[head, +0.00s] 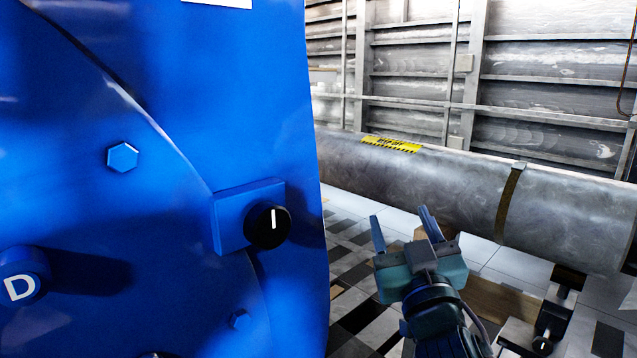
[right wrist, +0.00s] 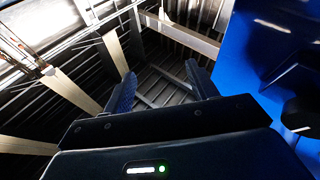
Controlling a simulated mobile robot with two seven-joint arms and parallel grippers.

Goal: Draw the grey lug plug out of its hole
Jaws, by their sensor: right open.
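My right gripper (head: 400,213) is open and empty, in free air to the right of the big blue motor housing (head: 150,220). Its two fingers point up and stand apart; they also show in the right wrist view (right wrist: 160,72) with nothing between them. I cannot make out a grey lug plug or its hole in either view. On the housing, a black knob (head: 267,227) with a white mark sits on a blue block (head: 235,213). A blue boss marked D (head: 22,283) is at the far left. My left gripper is not in view.
Blue hex bolts (head: 122,157) stick out of the housing. A large grey pipe (head: 460,190) with a yellow-black label (head: 390,145) lies behind my right gripper, near wooden supports (head: 500,303). A ribbed metal wall (head: 540,95) closes the back. Tiled floor shows below.

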